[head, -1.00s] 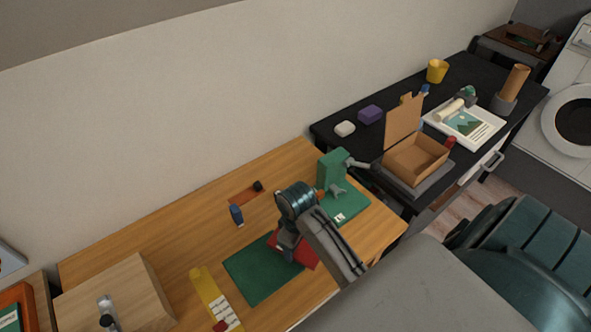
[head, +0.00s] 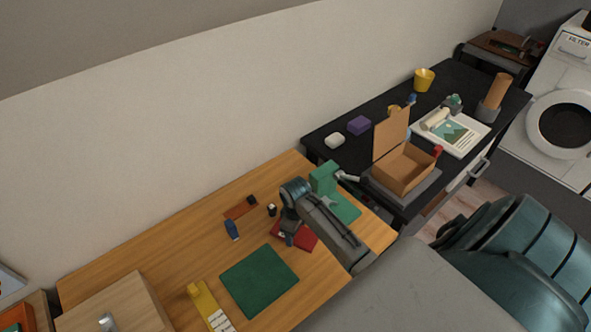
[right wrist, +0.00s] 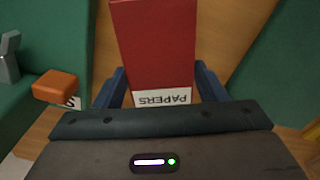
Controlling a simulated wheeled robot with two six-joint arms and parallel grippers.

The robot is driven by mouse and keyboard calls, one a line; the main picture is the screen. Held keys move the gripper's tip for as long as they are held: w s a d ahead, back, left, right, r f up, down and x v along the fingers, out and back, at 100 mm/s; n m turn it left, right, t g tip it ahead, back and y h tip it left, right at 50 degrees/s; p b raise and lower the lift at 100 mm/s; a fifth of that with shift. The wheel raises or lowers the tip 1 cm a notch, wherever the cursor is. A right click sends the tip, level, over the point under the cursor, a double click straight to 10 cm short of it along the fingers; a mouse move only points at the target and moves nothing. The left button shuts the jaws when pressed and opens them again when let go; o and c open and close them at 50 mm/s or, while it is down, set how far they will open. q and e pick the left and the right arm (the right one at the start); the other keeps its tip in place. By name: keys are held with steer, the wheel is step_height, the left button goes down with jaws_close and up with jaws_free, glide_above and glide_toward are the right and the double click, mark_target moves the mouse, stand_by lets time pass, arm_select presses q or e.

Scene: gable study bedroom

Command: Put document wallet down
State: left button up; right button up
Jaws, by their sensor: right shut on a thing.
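The document wallet is a flat red piece with a white label reading PAPERS, clear in the right wrist view (right wrist: 165,45). In the head view it shows as a red patch (head: 304,237) partly hidden by my right gripper (head: 289,238). My right gripper is shut on its labelled end, with a blue finger on each side in the wrist view (right wrist: 162,80). The wallet lies over bare wood between two green surfaces. I cannot tell whether it touches the desk. My left gripper is not in view.
A green mat (head: 259,281) lies left of the wallet; a green stand (head: 323,178) is behind it to the right. A blue item (head: 232,229), a small dark item (head: 271,210) and a yellow strip (head: 208,305) are nearby. Bare wood (head: 165,255) lies left.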

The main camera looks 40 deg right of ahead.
steer(key=shift+f, duration=0.1)
steer(key=o, duration=1.1)
steer(key=shift+c, duration=0.2)
